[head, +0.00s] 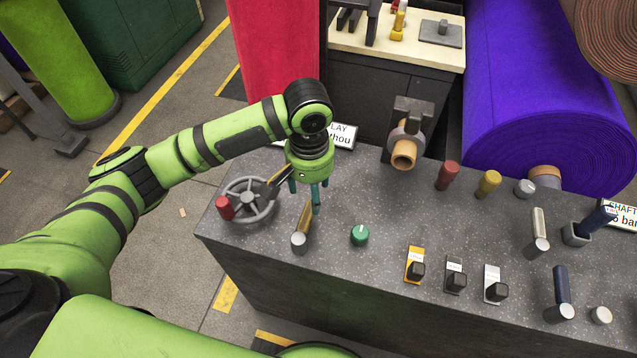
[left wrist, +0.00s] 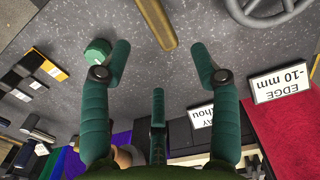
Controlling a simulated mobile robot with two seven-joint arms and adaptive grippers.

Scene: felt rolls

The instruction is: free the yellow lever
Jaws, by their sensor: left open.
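A yellow-brass lever (head: 305,218) rises from the speckled grey console, with a silver round end (head: 299,242) at its near side. My left gripper (head: 312,196) is over the console just beyond the lever, its teal fingers pointing down. In the head view one finger overlaps the lever's far end; I cannot tell whether they touch. In the left wrist view the lever (left wrist: 158,24) lies ahead of the spread fingers (left wrist: 163,62), between the two outer ones. That gripper is open, with nothing held. My right gripper is not in view.
A handwheel (head: 249,203) with a red knob stands left of the lever, a green knob (head: 360,235) right of it. Several switches, knobs and levers fill the console's right side. A brown-ended shaft (head: 404,154) stands behind. An "EDGE -10 mm" sign (left wrist: 281,84) is near the gripper.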

